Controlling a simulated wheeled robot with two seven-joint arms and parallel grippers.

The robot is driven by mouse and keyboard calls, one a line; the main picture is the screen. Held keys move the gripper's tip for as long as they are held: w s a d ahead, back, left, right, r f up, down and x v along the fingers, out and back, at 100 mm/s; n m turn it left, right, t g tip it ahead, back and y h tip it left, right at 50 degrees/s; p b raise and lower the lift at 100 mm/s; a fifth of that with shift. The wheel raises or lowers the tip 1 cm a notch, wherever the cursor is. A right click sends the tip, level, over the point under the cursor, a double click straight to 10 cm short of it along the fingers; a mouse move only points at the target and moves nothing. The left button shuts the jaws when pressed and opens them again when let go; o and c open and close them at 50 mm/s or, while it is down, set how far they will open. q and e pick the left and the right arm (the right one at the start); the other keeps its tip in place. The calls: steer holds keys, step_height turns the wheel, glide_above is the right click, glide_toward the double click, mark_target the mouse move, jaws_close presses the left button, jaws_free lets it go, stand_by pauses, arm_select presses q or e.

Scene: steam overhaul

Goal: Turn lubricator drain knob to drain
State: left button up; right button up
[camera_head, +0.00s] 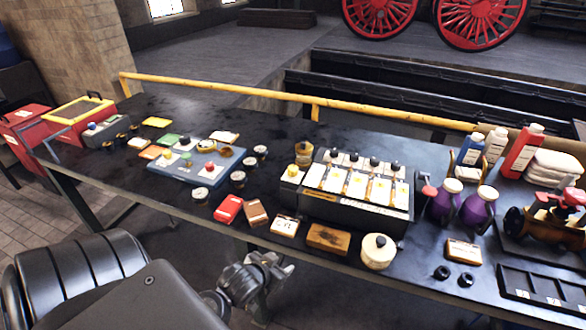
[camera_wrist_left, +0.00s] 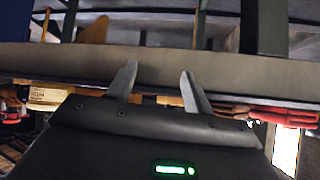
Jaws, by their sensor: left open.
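A dark box with several pale-fronted sections and black knobs (camera_head: 358,213) stands mid-table in the head view. It looks like the lubricator, but no drain knob can be told for certain. A red handle (camera_head: 427,190) shows by its right end. A blue unit (camera_head: 183,172) with small knobs stands further left. My left gripper (camera_head: 283,267) is in front of the table's near edge, apart from both units. In the left wrist view its two fingers (camera_wrist_left: 160,85) are spread with nothing between them, against the pale table edge. My right gripper is not seen.
The table edge (camera_wrist_left: 250,75) crosses the wrist view. A red box (camera_head: 229,209), a wooden block (camera_head: 328,239) and a round cream pot (camera_head: 378,251) line the near edge. Purple jugs (camera_head: 478,207) and a black tray (camera_head: 540,287) are at right. A yellow rail (camera_head: 230,88) runs behind.

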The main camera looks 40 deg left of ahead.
mark_target(290, 173)
arm_select(q)
steer(key=w+a+r+t, duration=0.1)
steer(key=w+a+r, duration=0.1)
steer(key=r, duration=0.1)
steer(key=w+a+r+t, duration=0.2)
steer(key=r, duration=0.1)
steer(key=w+a+r+n+t+y, duration=0.1)
steer(key=w+a+r, duration=0.1)
steer(key=w+r, duration=0.1)
steer(key=shift+r+t, duration=0.15)
steer(key=shift+t, duration=0.15)
steer(key=w+a+r+t, duration=0.3)
steer(key=a+r, duration=0.1)
steer(key=r, duration=0.2)
steer(key=shift+y, duration=0.4)
steer(key=w, duration=0.3)
steer(key=w+a+p, duration=0.1)
steer(key=w, duration=0.2)
steer(key=w+p, duration=0.1)
steer(key=w, duration=0.2)
steer(key=shift+w+a, duration=0.1)
steer(key=shift+a, duration=0.2)
steer(key=shift+w+a+f+p, duration=0.15)
steer(key=shift+w+p, duration=0.2)
steer(key=shift+w, duration=0.3)
steer(key=shift+c, duration=0.3)
